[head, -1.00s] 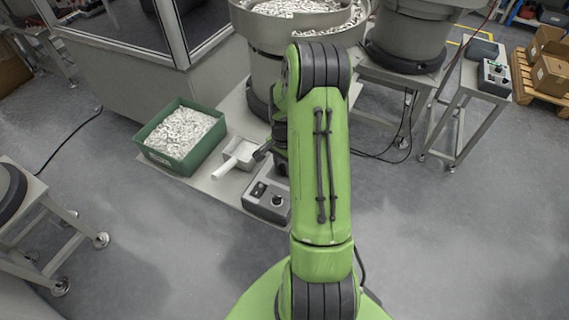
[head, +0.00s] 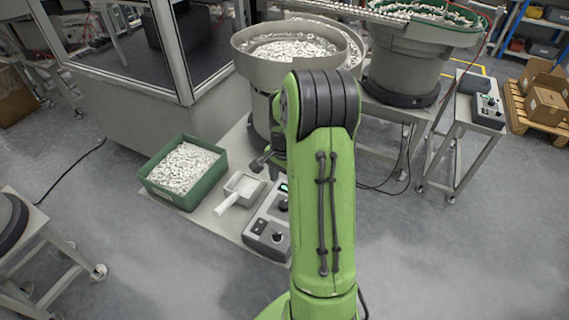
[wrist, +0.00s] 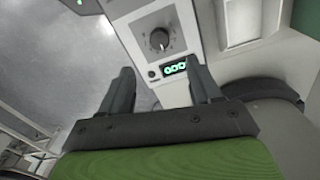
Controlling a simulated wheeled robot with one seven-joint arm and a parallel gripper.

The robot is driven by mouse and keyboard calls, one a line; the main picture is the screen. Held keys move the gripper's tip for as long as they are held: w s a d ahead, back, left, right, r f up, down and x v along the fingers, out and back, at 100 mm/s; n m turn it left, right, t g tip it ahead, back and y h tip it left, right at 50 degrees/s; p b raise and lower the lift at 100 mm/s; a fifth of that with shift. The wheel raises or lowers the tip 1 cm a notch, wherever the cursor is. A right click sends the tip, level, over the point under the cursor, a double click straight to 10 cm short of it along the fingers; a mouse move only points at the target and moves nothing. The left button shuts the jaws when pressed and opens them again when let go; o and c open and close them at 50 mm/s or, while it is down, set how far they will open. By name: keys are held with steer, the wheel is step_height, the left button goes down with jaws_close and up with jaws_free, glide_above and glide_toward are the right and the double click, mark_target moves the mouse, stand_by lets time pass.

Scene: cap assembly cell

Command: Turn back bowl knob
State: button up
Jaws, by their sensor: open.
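In the wrist view a black knob (wrist: 159,39) with a dial scale sits on a light panel of a control box, above a green-lit display (wrist: 175,68). In the head view this seems to be the rear box, with its lit display (head: 283,187) partly hidden by my arm. My gripper (wrist: 160,68) is open and empty, one finger on each side of the display. The knob lies beyond the fingertips, apart from them. In the head view my gripper (head: 262,162) shows partly beside my arm, near the front bowl's base. I cannot tell which bowl this knob serves.
A white scoop (head: 240,190) and a green bin (head: 183,172) of white parts lie to the left. The near bowl feeder (head: 270,72) stands behind. Another control box (head: 489,110) is on the right stand.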

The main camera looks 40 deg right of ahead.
step_height(320, 180, up, 6)
steer(key=shift+f+p, duration=0.25)
steer(key=shift+p, duration=0.15)
steer(key=s+a+r+n+t+h, duration=0.1)
steer(key=s+a+r+n+t, duration=0.3)
steer(key=a+r+n, duration=0.75)
steer(key=s+a+r+n+t+y, duration=0.1)
steer(key=s+a+r+n, duration=0.2)
steer(key=s+a, duration=0.8)
steer(key=shift+s+a+r+n+t+p, duration=0.15)
steer(key=shift+s+a+n+t+p, duration=0.25)
steer(key=shift+n, duration=0.55)
steer(key=shift+w, duration=0.1)
stand_by(1.8)
